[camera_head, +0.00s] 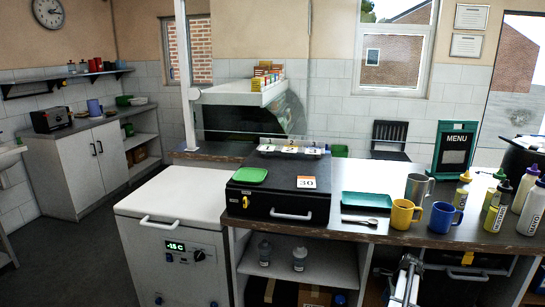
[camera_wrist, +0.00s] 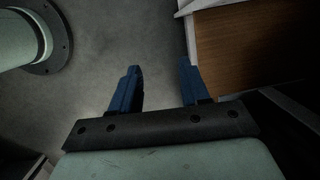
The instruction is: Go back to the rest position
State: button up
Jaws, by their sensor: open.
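My gripper (camera_wrist: 160,66) shows in the wrist view with its two blue fingers wide apart. It is open, and nothing is between the fingers. It hangs over bare grey floor (camera_wrist: 115,50). In the head view I cannot make out the gripper's fingers. A pale metallic part at the bottom, in front of the counter's shelves, may be part of my arm.
The counter (camera_head: 340,228) holds a black case (camera_head: 275,212), a teal tray (camera_head: 366,204), a spoon, a yellow mug (camera_head: 403,214), a blue mug (camera_head: 443,217), a metal pitcher (camera_head: 418,187) and several bottles. A white freezer box (camera_head: 175,205) stands left of it. Dark floor at left is clear.

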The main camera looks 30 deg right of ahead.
jog(key=w+a+f+n+g, duration=0.15)
jog(key=a+f+n, duration=0.35)
jog(key=a, duration=0.7)
jog(key=w+a+f+n+g+y, duration=0.1)
jog(key=w+a+f+n, duration=0.15)
jog(key=a+f, duration=0.7)
jog(key=w+a+f+n+g, duration=0.25)
jog(key=a+n, duration=0.25)
jog(key=a, duration=1.1)
jog(key=s+a+f+n+g+h, duration=0.1)
jog(key=s+a+f+n+g, duration=0.1)
jog(key=s+a+n, duration=0.5)
jog(key=s+a+f+n+g+h, duration=0.1)
jog(key=s+a+f+n, duration=0.3)
jog(key=s+a+n, duration=0.4)
jog(key=s+a+g, duration=0.1)
jog(key=s+a, duration=0.4)
jog(key=a, duration=0.6)
jog(key=shift+f, duration=0.2)
